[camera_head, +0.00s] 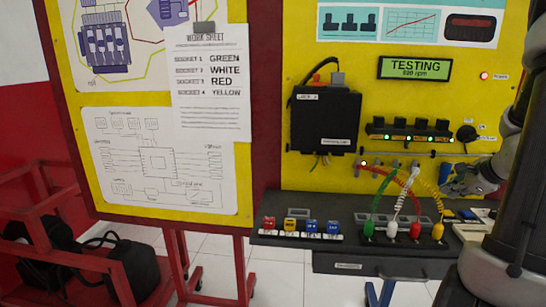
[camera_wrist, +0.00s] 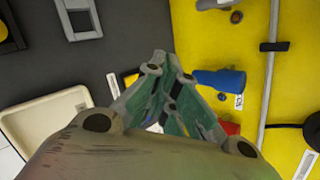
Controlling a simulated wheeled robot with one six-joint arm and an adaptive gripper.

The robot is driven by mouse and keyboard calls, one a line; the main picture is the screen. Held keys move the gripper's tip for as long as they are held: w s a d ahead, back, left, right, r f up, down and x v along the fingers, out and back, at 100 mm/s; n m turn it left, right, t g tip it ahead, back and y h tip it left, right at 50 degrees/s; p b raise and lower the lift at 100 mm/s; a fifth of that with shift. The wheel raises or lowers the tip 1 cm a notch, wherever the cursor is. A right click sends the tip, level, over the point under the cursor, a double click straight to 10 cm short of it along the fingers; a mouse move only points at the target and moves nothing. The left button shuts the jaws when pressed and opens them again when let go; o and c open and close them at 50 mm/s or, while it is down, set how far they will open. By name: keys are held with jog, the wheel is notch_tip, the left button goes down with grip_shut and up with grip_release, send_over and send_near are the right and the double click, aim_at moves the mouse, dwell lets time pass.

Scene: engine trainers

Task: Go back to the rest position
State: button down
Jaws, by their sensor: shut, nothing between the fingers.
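My gripper (camera_head: 456,186) is at the right of the head view, in front of the lower part of the yellow panel (camera_head: 300,110) and above the right end of the grey shelf (camera_head: 290,238). In the wrist view my gripper (camera_wrist: 162,62) has its green-lined fingers brought together at the tips, with nothing between them. A blue cylindrical part (camera_wrist: 220,79) on the panel is just beside the fingers. It also shows in the head view (camera_head: 445,173). My arm hides part of the panel's right side.
Green (camera_head: 369,228), white (camera_head: 391,229), red (camera_head: 415,230) and yellow (camera_head: 438,230) plugs with coiled leads stand in a row on the shelf. A display (camera_head: 415,68) reads TESTING. A pale tray (camera_wrist: 45,118) lies near my gripper. A red frame (camera_head: 60,240) stands at left.

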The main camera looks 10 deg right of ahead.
jog(key=s+a+n, duration=0.1)
jog(key=s, duration=0.1)
jog(key=s+a+n+g+y, duration=0.1)
jog(key=s+a+n, duration=0.1)
jog(key=s+a+f+n+g, duration=0.1)
jog(key=s, duration=0.1)
jog(key=shift+a+n+y, duration=0.3)
jog(key=shift+a+n, duration=0.1)
jog(key=s+a+r+n+g+h, duration=0.1)
jog(key=s+a+r+n, duration=0.5)
jog(key=a+n, duration=0.4)
jog(key=s+a+r+n+g+h, duration=0.1)
jog(key=s+a+r+n, duration=0.6)
jog(key=s+a+n, duration=0.2)
jog(key=shift+a+n, duration=0.35)
jog(key=shift+n, duration=0.25)
